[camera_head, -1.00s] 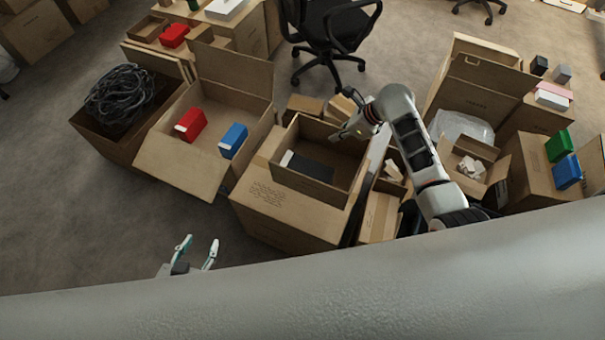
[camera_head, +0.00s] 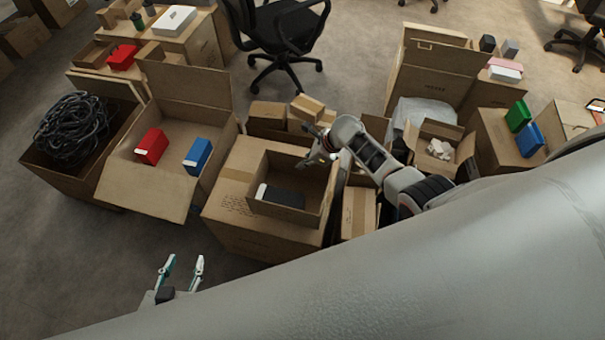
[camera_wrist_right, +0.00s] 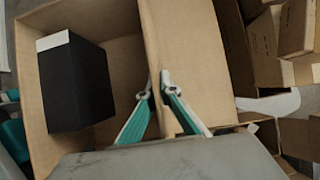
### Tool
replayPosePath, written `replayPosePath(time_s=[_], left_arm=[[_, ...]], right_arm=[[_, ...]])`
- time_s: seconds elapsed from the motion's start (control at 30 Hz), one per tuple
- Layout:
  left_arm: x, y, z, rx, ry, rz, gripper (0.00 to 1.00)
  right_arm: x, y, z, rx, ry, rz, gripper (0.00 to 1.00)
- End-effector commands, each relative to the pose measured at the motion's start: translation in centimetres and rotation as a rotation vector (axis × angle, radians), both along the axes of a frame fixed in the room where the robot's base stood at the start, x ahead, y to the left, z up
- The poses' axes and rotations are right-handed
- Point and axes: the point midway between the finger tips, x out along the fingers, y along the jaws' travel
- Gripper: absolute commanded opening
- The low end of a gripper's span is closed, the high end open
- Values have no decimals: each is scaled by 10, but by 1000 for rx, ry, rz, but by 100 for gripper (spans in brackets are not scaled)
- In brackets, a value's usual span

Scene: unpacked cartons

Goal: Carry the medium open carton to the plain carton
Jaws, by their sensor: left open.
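The medium open carton (camera_head: 318,205), brown with a black box (camera_head: 281,195) lying inside, rests on a larger closed carton (camera_head: 225,215) with printed marks. My right gripper (camera_head: 312,160) is at its back right wall. In the right wrist view, the carton (camera_wrist_right: 30,100) shows from above, and the right gripper (camera_wrist_right: 157,85) has one finger on each side of the wall, tips close against it. My left gripper (camera_head: 182,262) is open and empty, low in front of the cartons. I cannot tell for sure which closed carton is the plain one.
An open carton (camera_head: 150,185) with red and blue boxes stands left, beside a carton of black cable (camera_head: 70,135). Small cartons (camera_head: 268,113) stand behind. At right are an open carton of white pieces (camera_head: 462,150) and a carton (camera_head: 492,135) with green and blue boxes. Floor is clear front left.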

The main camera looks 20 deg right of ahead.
Motion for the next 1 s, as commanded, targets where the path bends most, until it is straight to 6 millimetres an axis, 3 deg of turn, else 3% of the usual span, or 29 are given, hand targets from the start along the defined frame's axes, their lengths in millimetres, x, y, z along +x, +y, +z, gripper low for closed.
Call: replayPosePath(time_s=[0.23,0.53,0.77,0.87,1.0], left_arm=[[0,1,-7,1,1,1,42],[-4,1,-35,2,10,1,42],[-5,2,-36,4,14,1,42],[-5,2,-36,4,14,1,42],[-5,2,-35,4,13,1,42]], right_arm=[[2,1,-9,4,-3,-1,0],[2,1,-45,5,-2,-3,0],[2,1,-45,3,-3,-1,0],[-1,0,-47,-2,1,2,21],[-1,0,-47,-1,1,1,21]])
